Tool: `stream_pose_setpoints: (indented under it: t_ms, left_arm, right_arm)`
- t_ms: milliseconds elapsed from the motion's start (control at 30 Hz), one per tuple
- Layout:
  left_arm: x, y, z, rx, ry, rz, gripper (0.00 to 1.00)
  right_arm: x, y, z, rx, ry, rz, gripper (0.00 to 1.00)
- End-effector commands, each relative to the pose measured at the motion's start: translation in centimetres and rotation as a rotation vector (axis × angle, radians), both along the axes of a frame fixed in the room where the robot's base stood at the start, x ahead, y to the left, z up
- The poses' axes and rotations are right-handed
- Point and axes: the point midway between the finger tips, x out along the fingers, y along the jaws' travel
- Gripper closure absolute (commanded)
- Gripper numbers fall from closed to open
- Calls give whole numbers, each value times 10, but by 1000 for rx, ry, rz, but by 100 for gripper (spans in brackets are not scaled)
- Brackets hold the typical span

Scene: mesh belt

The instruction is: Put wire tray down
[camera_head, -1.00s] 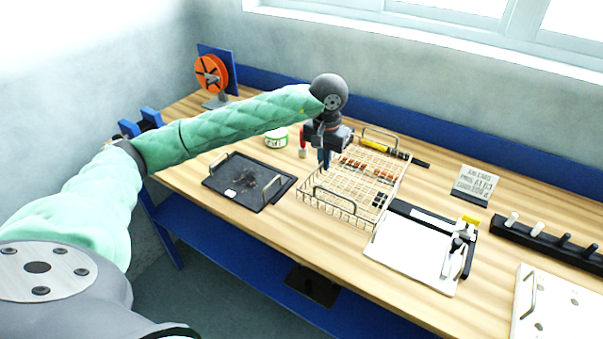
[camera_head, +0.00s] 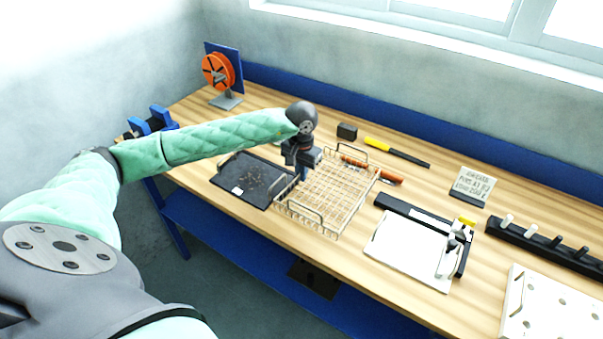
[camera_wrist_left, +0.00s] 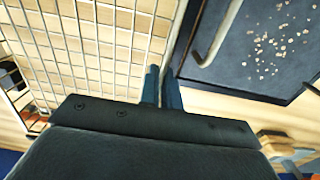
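The wire tray (camera_head: 325,198) is a rectangular mesh basket with a raised wire handle at its front and back ends. It is over the middle of the wooden bench, just right of the dark tray (camera_head: 250,183). My left gripper (camera_head: 303,172) points down at the wire tray's left side. In the left wrist view its two fingers (camera_wrist_left: 162,88) are close together at the edge of the mesh (camera_wrist_left: 95,45), apparently pinching the side wall. I cannot tell whether the tray's bottom touches the bench. My right gripper is not in view.
An orange-handled tool (camera_head: 390,177) lies partly behind the wire tray's back right corner. A yellow-handled tool (camera_head: 378,144) and dark block (camera_head: 347,131) lie behind. A white board with a black clamp (camera_head: 410,250) is to the right. An orange spool (camera_head: 217,71) stands back left.

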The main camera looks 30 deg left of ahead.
Motion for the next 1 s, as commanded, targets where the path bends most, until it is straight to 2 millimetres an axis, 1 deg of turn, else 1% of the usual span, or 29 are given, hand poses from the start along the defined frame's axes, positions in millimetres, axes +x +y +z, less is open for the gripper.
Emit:
stream_pose_setpoints:
  t_ms: [133, 300, 533, 800, 900, 933, 1000]
  left_arm:
    - [0, -1, -9, -2, 0, 0, 100]
    - [0, -1, -15, -1, -1, 0, 100]
    - [0, -1, -16, -1, -1, 0, 100]
    - [0, -1, -17, -1, -1, 0, 100]
    - [0, -1, -17, -1, -1, 0, 78]
    - [0, -1, -17, -1, -1, 0, 74]
    - [0, -1, -17, -1, 0, 0, 74]
  right_arm:
    - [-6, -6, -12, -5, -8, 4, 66]
    - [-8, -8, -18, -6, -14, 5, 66]
    - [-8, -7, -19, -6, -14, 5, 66]
    - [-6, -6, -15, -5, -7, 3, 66]
    - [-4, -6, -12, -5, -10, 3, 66]
    - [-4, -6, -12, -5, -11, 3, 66]
    - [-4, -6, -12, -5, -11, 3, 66]
